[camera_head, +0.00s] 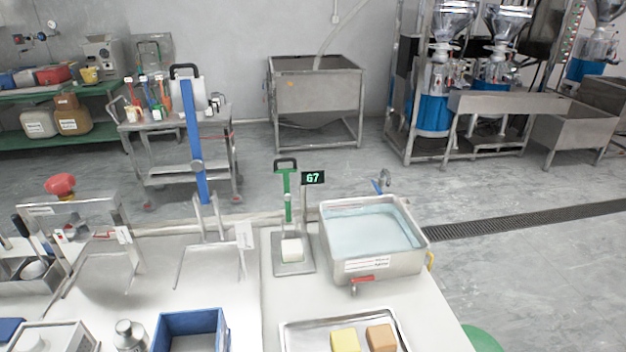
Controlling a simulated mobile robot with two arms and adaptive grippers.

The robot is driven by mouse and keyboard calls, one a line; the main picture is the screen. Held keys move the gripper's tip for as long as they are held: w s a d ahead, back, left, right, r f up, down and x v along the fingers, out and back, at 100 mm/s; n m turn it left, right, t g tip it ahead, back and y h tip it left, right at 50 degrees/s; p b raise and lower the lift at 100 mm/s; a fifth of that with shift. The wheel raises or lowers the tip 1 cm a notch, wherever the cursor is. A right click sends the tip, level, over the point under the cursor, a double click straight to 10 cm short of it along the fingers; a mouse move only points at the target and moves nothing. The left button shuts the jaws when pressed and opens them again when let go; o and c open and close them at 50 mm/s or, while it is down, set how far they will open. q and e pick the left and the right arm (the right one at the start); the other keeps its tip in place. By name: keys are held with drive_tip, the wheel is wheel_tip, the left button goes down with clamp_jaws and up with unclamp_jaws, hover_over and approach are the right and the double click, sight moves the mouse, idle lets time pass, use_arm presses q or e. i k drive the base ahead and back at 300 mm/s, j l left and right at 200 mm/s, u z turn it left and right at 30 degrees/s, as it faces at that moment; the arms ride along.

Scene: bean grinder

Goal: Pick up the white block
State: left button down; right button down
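The white block (291,250) sits on the grey plate of a small scale (293,268) at the middle of the table. The scale's dark display (313,178) stands on a post behind it and shows green digits that look like 67. A green upright part with a black handle (286,190) rises just behind the block; I cannot tell whether it touches the block. Neither of my grippers is in view.
A steel basin of water (372,232) stands right of the scale. A metal tray (300,335) with a yellow block (345,340) and a brown block (381,337) lies in front. A blue bin (190,322) and wire stands are left. Bare table lies between scale and tray.

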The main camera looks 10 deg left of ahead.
sight(292, 249)
drive_tip(key=i+l+u, duration=0.2)
drive_tip(key=l, duration=0.7)
drive_tip(key=l+u, duration=0.2)
drive_tip(key=l, duration=0.65)
